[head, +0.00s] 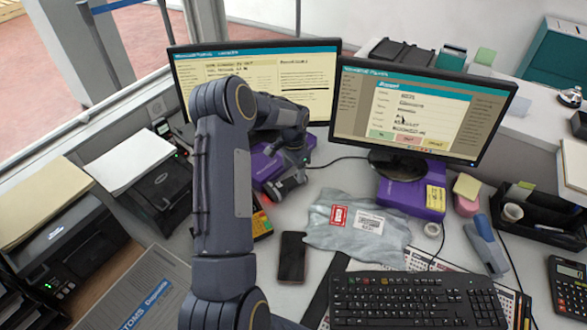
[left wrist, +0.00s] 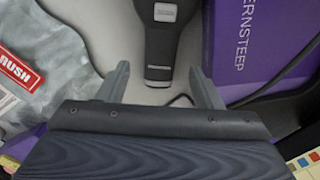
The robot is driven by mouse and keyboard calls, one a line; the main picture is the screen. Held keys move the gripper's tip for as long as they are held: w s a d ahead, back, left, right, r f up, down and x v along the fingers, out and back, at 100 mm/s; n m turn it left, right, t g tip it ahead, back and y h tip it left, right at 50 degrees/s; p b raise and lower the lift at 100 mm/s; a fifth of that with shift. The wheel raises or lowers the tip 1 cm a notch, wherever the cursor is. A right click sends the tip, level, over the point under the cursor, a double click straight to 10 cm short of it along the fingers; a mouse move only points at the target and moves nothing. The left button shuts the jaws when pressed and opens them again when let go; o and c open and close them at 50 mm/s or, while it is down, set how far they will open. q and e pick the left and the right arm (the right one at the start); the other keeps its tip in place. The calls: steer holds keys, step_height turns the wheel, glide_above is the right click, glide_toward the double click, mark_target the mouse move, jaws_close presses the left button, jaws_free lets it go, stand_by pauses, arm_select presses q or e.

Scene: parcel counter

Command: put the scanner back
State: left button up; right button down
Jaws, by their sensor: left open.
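The scanner (left wrist: 160,42) is dark grey with a pale label on its handle. In the left wrist view it lies at top centre, its handle end reaching towards the gap between my fingers and its upper part cut off by the frame. My left gripper (left wrist: 160,75) is open, its fingers apart on either side of the handle end, not closed on it. In the head view my left gripper (head: 291,176) is low over the counter beside a purple box (head: 263,165); I cannot clearly tell the scanner from it there. My right gripper is not in view.
A grey parcel bag (head: 350,225) with a red RUSH label lies right of the gripper. A phone (head: 291,257) and keyboard (head: 410,300) lie nearer. Two monitors (head: 305,75) stand behind. A second purple box (head: 412,197) is under the right monitor.

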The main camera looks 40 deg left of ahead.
mark_target(293, 179)
arm_select(q)
step_height(293, 179, up, 13)
steer(key=s+d+r+n+t, duration=0.1)
steer(key=s+d+r+t, duration=0.1)
steer(key=s+d+r, duration=0.5)
steer(key=s+d+r+n+t+h, duration=0.1)
steer(key=s+d+n+h, duration=0.1)
steer(key=s+d, duration=0.6)
steer(key=s+d+r+n+t+h, duration=0.1)
steer(key=s+d+n+t, duration=0.1)
steer(key=s+d, duration=0.6)
steer(key=s, duration=0.5)
steer(key=shift+s+t+h, duration=0.3)
steer(key=shift+h, duration=0.1)
